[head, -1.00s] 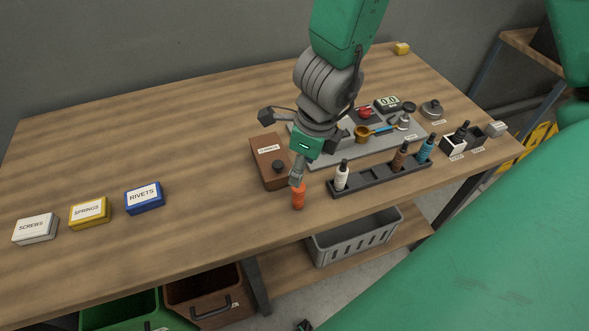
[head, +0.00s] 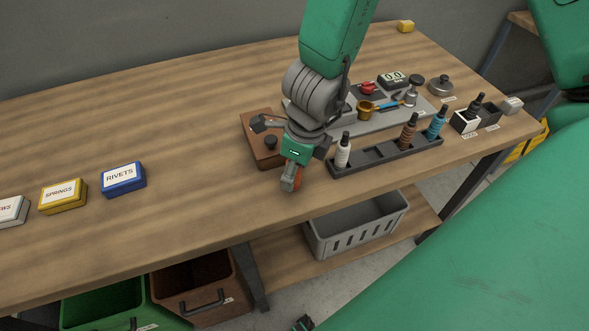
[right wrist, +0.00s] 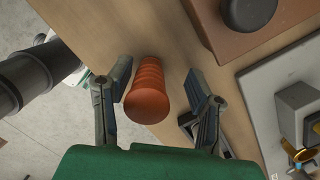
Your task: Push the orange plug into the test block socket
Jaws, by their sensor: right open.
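The orange plug (head: 298,184) stands near the table's front edge in the head view, mostly hidden by my right gripper (head: 290,181). In the right wrist view the plug (right wrist: 148,92) is a ribbed orange cylinder between the two spread fingers of my right gripper (right wrist: 158,95). The gripper is open, with a gap on the plug's right side and the left finger very near it. A brown block (head: 258,152) with a black knob lies just behind; it also shows in the right wrist view (right wrist: 225,35). I cannot make out a socket.
A black rack (head: 385,155) with bottles stands right of the gripper, before a grey tray (head: 425,117) of tools. The rivets box (head: 123,178) and springs box (head: 63,196) lie left. The wooden table (head: 190,215) is clear between. A grey basket (head: 355,228) sits below.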

